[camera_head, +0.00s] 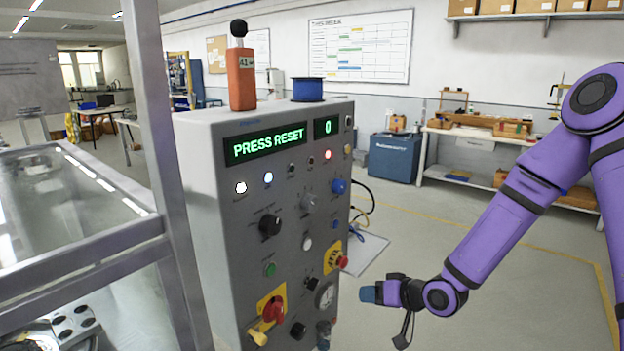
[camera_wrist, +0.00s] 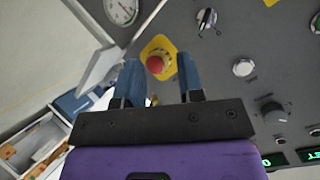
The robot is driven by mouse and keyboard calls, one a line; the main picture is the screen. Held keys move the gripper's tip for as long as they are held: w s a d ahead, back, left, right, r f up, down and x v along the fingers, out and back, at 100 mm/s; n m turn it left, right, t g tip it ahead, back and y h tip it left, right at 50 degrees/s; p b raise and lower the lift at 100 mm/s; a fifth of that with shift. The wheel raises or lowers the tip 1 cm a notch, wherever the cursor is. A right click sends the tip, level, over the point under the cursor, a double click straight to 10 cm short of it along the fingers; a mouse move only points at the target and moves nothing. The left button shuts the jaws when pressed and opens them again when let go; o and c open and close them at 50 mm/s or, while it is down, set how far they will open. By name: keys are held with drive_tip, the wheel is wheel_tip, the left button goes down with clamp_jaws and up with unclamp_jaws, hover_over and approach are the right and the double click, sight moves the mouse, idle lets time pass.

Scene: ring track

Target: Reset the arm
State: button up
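My gripper (camera_head: 368,293) is in front of the grey control panel (camera_head: 240,225), at its lower right, with blue fingers towards it. In the wrist view my gripper (camera_wrist: 158,60) is open, with nothing held between its two fingers. A red mushroom button (camera_wrist: 155,65) on a yellow plate shows between the fingertips; contact cannot be told. The same red button (camera_head: 341,263) shows in the head view. The panel's green display (camera_head: 265,143) reads "PRESS RESET", and a smaller display (camera_head: 328,127) reads "0". I cannot read which control is marked reset.
The panel also bears a red rotary handle (camera_head: 272,309), a black knob (camera_head: 270,225), a blue button (camera_head: 338,186), a green button (camera_head: 270,269) and a gauge (camera_head: 325,295). A metal frame (camera_head: 165,150) stands at the left. Open floor (camera_head: 490,240) lies right of the panel.

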drive_tip(key=s+d+r+h, duration=0.3)
drive_tip(key=d+r+h, duration=0.25)
drive_tip(key=r, duration=0.35)
drive_tip(key=s+d+r+h, duration=0.3)
drive_tip(key=d+r+h, duration=0.1)
drive_tip(key=d+r, duration=0.4)
drive_tip(key=s+d+r+m+g, duration=0.1)
drive_tip(key=s+r, duration=0.6)
drive_tip(key=s, duration=0.4)
drive_tip(key=s+d+r+m+g, duration=0.1)
drive_tip(key=s+r, duration=0.7)
drive_tip(key=s, duration=0.4)
drive_tip(key=shift+r+m, duration=0.25)
drive_tip(key=shift+m, duration=0.05)
drive_tip(key=shift+d, duration=0.1)
drive_tip(key=shift+c, duration=0.2)
